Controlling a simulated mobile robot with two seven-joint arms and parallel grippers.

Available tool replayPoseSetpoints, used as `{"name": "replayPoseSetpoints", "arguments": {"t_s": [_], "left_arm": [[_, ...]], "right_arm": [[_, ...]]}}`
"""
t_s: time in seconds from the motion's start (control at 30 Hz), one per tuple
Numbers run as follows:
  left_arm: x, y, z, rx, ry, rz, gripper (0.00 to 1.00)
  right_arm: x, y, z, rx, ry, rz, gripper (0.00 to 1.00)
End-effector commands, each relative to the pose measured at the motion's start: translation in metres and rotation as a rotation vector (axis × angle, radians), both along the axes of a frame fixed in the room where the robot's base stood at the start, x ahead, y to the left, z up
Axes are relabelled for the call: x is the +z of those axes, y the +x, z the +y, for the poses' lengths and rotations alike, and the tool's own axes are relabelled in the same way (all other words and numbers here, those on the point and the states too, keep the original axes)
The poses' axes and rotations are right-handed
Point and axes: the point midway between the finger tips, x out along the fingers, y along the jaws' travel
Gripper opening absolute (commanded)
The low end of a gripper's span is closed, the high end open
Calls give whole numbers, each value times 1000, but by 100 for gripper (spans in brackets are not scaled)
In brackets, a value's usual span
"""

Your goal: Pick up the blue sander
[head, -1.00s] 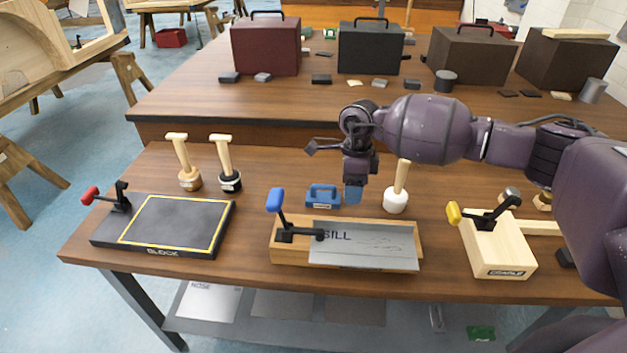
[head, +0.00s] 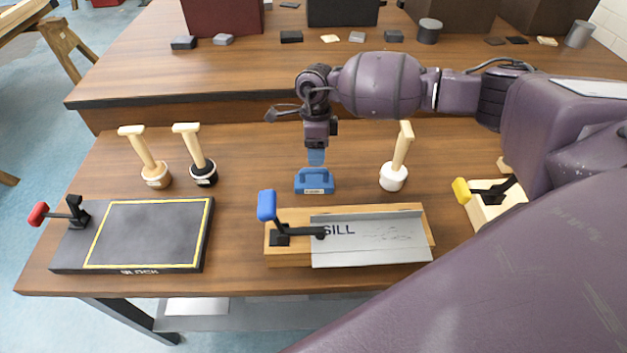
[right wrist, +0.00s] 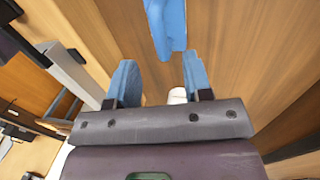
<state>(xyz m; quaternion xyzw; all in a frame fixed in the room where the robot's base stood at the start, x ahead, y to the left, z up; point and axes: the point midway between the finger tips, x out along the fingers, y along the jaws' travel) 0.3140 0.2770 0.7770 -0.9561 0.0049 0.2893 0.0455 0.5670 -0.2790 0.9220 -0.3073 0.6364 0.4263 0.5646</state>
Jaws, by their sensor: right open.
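The blue sander (head: 314,182) lies on the near wooden table, behind the SILL fixture, with its handle on top. It also shows in the right wrist view (right wrist: 167,25), at the top edge and partly cut off. My right gripper (head: 316,157) points down just above the sander's handle in the head view. In the right wrist view its two blue fingers (right wrist: 160,78) are apart, nothing is between them, and the sander lies beyond the fingertips. My left gripper is not in view.
The SILL fixture (head: 285,255) with a blue-handled clamp stands in front of the sander. A white-based mallet (head: 394,178) stands to its right. Two more mallets (head: 155,174) (head: 203,172) and the BLOCK board (head: 150,235) are to the left. Bare tabletop lies around the sander.

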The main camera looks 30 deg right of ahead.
Motion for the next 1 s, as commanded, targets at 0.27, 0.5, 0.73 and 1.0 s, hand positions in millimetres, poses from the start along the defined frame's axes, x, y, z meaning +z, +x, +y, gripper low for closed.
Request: {"name": "replayPoseSetpoints", "arguments": {"t_s": [0.27, 0.5, 0.73, 1.0], "left_arm": [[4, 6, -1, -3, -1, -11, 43], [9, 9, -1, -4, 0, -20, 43], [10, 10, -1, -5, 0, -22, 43], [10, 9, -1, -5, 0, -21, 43]], "right_arm": [[-18, -4, 1, -1, -1, 1, 46], [-50, -10, 4, -1, -1, 1, 46], [-60, -11, 4, 0, -1, 0, 46], [-59, -11, 4, 0, -1, 0, 20]]}}
